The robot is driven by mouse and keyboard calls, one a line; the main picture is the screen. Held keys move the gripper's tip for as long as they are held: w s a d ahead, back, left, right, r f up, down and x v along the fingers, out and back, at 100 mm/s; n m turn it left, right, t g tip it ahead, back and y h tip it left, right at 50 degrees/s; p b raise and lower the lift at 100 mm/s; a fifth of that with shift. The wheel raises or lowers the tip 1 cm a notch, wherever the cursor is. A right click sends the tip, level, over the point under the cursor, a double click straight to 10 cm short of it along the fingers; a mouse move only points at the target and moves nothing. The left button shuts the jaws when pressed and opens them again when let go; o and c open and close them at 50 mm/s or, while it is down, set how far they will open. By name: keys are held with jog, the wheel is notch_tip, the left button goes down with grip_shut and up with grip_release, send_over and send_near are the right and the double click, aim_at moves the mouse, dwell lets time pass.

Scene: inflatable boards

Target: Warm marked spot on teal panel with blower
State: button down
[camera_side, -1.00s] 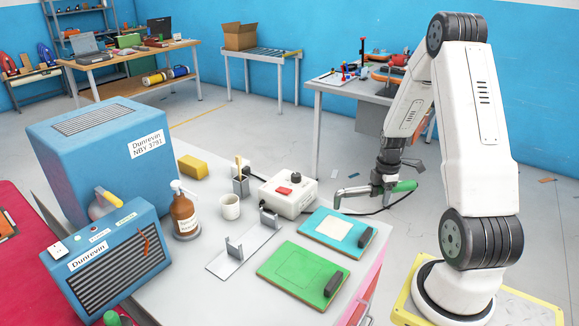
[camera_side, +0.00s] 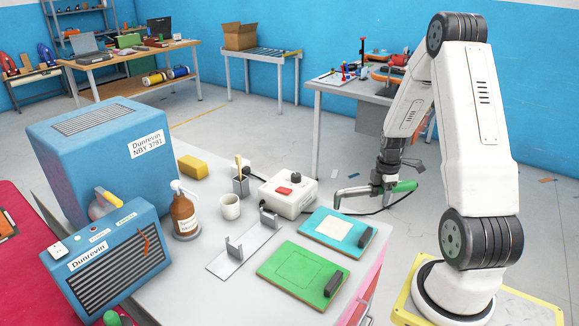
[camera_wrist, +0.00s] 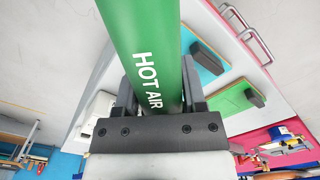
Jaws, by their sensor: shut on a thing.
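My gripper (camera_side: 386,184) is shut on the green hot air blower (camera_side: 405,186). The blower's metal nozzle (camera_side: 352,191) points left, above the teal panel's far side. In the wrist view the green barrel marked "HOT AIR" (camera_wrist: 145,50) lies between my fingers. The teal panel (camera_side: 318,225) lies flat on the bench with a pale square (camera_side: 338,228) on it and a dark block (camera_side: 366,237) at its right edge. It shows partly behind the blower in the wrist view (camera_wrist: 200,66). No smaller mark on it can be made out.
A green panel (camera_side: 288,268) with a dark block lies nearer the front. A cable runs from the blower.

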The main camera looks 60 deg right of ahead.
jog(key=shift+r, duration=0.2)
jog(key=shift+r, duration=5.85)
jog(key=shift+w, duration=0.15)
